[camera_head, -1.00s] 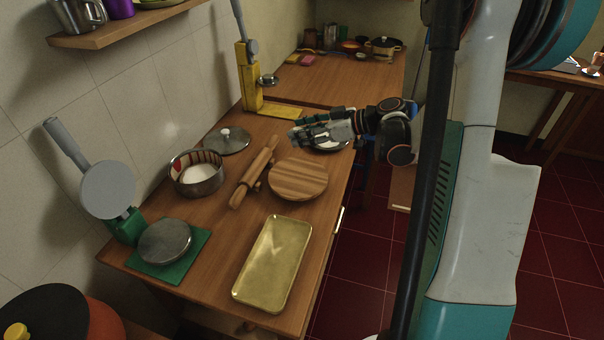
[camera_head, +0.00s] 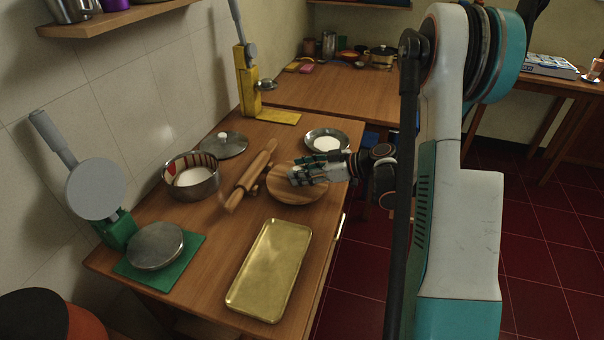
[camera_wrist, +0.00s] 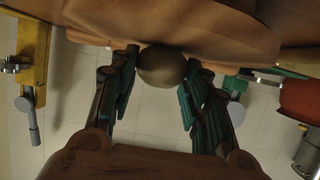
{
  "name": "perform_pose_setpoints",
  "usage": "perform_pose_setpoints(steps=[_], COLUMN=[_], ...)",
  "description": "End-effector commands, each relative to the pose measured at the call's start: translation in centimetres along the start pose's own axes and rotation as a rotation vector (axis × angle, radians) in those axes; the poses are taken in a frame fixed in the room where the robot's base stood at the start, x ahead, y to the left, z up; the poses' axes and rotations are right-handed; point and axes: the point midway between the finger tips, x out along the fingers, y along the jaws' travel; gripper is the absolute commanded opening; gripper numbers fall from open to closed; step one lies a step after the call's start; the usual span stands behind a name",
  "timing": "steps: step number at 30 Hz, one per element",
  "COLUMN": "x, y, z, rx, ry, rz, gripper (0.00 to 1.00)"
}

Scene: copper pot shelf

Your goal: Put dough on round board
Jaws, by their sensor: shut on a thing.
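A round ball of dough (camera_wrist: 162,68), brownish in this light, sits between my gripper's fingers in the wrist view. My gripper (camera_head: 297,177) is shut on it, with a green-padded finger on either side; the wrist view shows the fingers too (camera_wrist: 160,84). In the head view my gripper is over the striped wooden round board (camera_head: 292,195), and the dough is hidden by the fingers. The round board (camera_wrist: 215,35) is close beyond the dough in the wrist view. I cannot tell whether the dough touches it.
A rolling pin (camera_head: 249,174) lies just left of the board. Around are a metal dish with white contents (camera_head: 326,142), a pot (camera_head: 193,178), a lid (camera_head: 226,145), a gold tray (camera_head: 268,270), a green-based press (camera_head: 157,245) and a yellow press (camera_head: 247,80).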

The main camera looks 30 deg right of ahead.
Motion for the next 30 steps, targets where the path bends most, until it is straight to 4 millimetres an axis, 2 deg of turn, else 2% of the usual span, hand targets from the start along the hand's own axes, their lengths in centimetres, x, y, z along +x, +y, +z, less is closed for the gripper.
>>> perform_pose_setpoints(steps=[8,9,11,23,26,30], x=[0.0,0.0,0.0,-0.1,-1.1,-3.7], y=[0.0,0.0,0.0,0.0,0.1,0.1], z=[0.1,0.1,0.1,-0.2,-0.3,-0.4], rx=[0.0,0.0,0.0,0.0,0.002,0.001], ry=[0.0,0.0,0.0,0.0,0.0,0.0], rz=[0.0,0.0,0.0,0.0,0.003,0.004], gripper=[0.19,0.5,0.63,0.63,0.63,0.63])
